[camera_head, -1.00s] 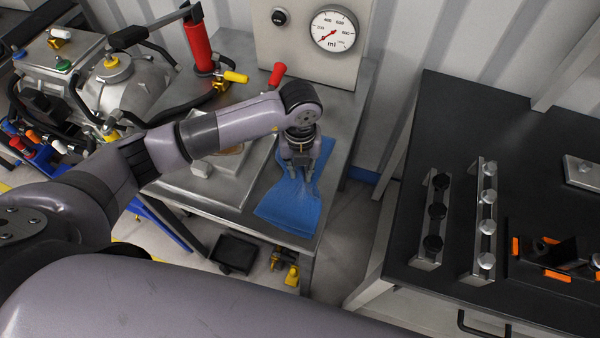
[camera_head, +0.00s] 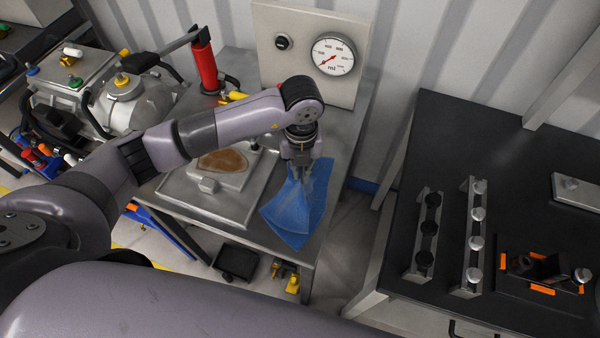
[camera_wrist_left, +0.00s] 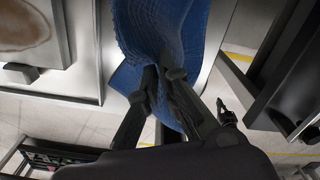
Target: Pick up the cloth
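The blue cloth (camera_head: 291,218) hangs in folds from my left gripper (camera_head: 301,166), its lower part at the right side of the metal bench. Whether its lower edge still touches the bench I cannot tell. In the left wrist view the cloth (camera_wrist_left: 162,30) is bunched at the close-set fingertips of my left gripper (camera_wrist_left: 163,73), which is shut on it. The fingers hide part of the grip.
A metal plate with a brown stain (camera_head: 222,161) lies left of the cloth on the metal bench (camera_head: 340,150). A gauge panel (camera_head: 262,66) stands behind. A black table (camera_head: 459,135) holding metal racks is at right, across a gap.

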